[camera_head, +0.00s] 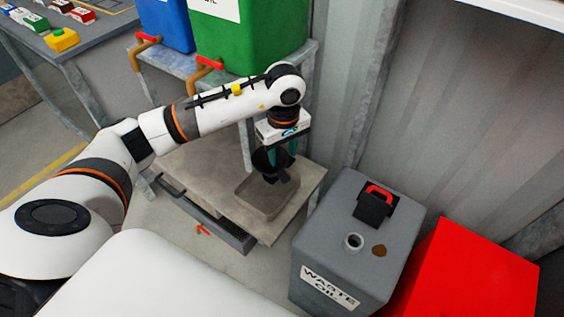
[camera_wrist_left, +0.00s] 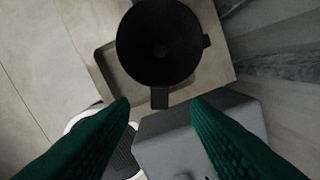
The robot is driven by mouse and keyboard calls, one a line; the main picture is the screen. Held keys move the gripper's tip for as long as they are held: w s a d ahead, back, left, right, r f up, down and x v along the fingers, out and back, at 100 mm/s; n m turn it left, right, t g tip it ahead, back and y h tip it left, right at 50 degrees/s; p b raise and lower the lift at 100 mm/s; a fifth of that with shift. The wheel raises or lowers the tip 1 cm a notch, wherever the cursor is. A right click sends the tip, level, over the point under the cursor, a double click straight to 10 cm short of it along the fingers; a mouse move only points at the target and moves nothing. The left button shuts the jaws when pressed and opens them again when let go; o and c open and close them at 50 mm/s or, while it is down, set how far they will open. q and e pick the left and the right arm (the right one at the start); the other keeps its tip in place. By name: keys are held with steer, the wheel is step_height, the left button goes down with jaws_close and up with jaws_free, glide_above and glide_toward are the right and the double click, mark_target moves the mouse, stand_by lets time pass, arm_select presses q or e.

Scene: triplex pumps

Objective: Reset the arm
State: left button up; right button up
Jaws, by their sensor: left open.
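My left arm reaches in from the left in the head view. Its gripper (camera_head: 284,160) points down over the low table. In the left wrist view its two green fingers are spread apart, with open room between the tips (camera_wrist_left: 160,101). A black round funnel-like vessel (camera_head: 268,163) is just beside and partly behind the fingers, over the shallow tray. In the left wrist view the vessel (camera_wrist_left: 158,42) shows its dark round opening, with a tab pointing toward the gap between the fingertips. I cannot tell whether the fingers touch it. My right gripper is not in view.
The shallow tray (camera_head: 261,205) rests on the low table (camera_head: 196,158). A grey waste oil container (camera_head: 325,240) with a black-and-red cap stands right of it, near a red box (camera_head: 470,275). Green (camera_head: 250,40) and blue (camera_head: 167,22) tanks with taps stand behind.

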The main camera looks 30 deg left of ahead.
arm_select(q)
steer(key=shift+r, duration=0.65)
